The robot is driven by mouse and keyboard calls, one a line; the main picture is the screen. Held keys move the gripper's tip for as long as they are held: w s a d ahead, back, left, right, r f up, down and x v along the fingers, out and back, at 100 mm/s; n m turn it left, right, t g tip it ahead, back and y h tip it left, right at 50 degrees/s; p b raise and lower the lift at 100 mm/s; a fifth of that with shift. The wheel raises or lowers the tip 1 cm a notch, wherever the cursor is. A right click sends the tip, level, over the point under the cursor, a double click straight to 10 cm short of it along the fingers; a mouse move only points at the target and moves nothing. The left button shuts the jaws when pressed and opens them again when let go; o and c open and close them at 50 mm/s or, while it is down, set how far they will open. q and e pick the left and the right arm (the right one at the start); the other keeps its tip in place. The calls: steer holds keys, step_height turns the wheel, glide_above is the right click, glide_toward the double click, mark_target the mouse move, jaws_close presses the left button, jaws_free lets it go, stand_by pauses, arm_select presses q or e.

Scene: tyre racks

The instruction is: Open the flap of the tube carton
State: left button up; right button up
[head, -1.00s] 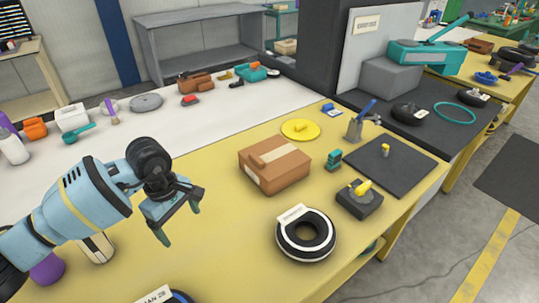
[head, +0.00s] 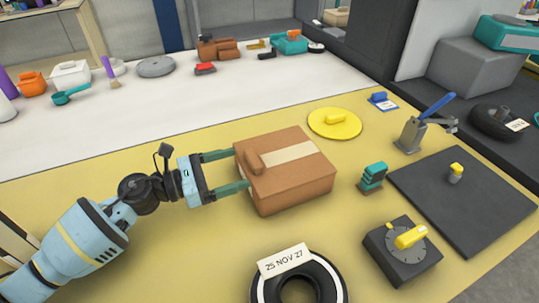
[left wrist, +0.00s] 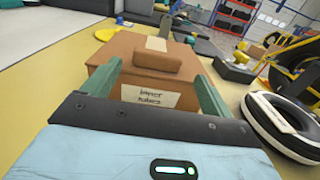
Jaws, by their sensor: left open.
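The tube carton (head: 290,190) is a closed brown box on the yellow table, with a pale tape strip (head: 290,153) across its top. A raised brown block (head: 254,163) sits on its top at the left edge; the block also shows in the left wrist view (left wrist: 158,60). The carton's near face in that view bears an "inner tubes" label (left wrist: 150,97). My left gripper (head: 240,170) is open at the carton's left side, fingers pointing at it, with the label and block between them in the wrist view. I cannot tell whether the fingers touch the carton. My right gripper is not in view.
A tyre (head: 258,288) with a date card lies in front of the carton. A green stack (head: 372,177), a dark dial box (head: 402,252) and a black mat (head: 475,205) are to the right. A yellow disc (head: 335,124) lies behind. The table left of the carton is mostly clear.

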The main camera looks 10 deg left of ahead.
mark_target(249, 162)
arm_select(q)
steer(key=shift+w+a, duration=0.15)
steer(key=shift+w+d+r, duration=0.1)
steer(key=shift+d, duration=0.1)
steer(key=p+x, duration=0.1)
steer(key=x, duration=0.5)
steer(key=shift+a+r, duration=0.1)
steer(key=shift+x, duration=0.75)
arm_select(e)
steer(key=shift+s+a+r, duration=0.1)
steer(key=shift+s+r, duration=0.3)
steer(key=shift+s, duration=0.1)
arm_select(q)
steer(key=shift+c, duration=0.3)
